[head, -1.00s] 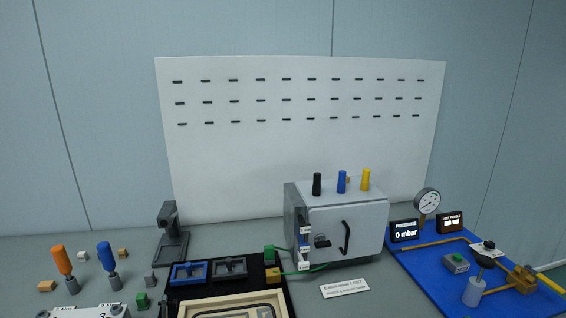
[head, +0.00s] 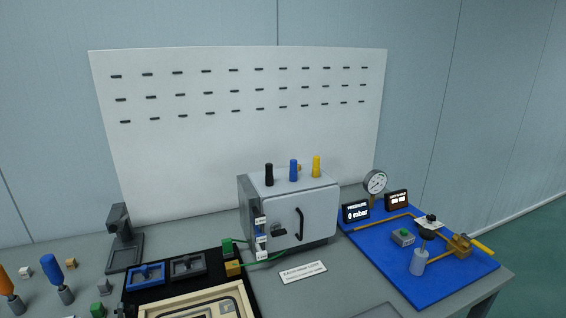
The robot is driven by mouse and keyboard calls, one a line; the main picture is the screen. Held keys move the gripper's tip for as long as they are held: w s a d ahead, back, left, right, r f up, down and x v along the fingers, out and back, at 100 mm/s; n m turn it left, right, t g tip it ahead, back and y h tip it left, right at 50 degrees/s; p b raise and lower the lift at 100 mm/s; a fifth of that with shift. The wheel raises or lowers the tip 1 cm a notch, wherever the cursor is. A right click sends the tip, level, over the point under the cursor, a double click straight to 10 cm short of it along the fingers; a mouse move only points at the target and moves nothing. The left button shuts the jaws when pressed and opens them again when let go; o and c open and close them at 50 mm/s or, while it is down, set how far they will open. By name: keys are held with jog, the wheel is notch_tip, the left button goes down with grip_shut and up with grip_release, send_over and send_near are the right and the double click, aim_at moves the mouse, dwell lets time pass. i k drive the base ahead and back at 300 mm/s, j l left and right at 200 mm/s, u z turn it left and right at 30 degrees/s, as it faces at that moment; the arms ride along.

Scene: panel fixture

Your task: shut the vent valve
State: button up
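A blue board (head: 381,262) at the right of the bench carries brass pipework. At its right edge a brass valve block (head: 459,246) has a yellow lever handle (head: 482,247) that sticks out to the right and slightly down. A black knob (head: 426,233) stands left of the block, near a grey cylinder (head: 418,263) and a white label. I cannot read which of these is named the vent valve. The pressure display (head: 356,211) reads 0 mbar. My gripper is not in view.
A round gauge (head: 375,182) and a second dark display (head: 397,200) stand behind the pipework. A green-button box (head: 403,237) sits on the board. A grey chamber (head: 290,212) with a black door handle stands left. The bench's right edge is just beyond the board.

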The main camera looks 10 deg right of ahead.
aim_at(476, 243)
jog(key=z, duration=0.9)
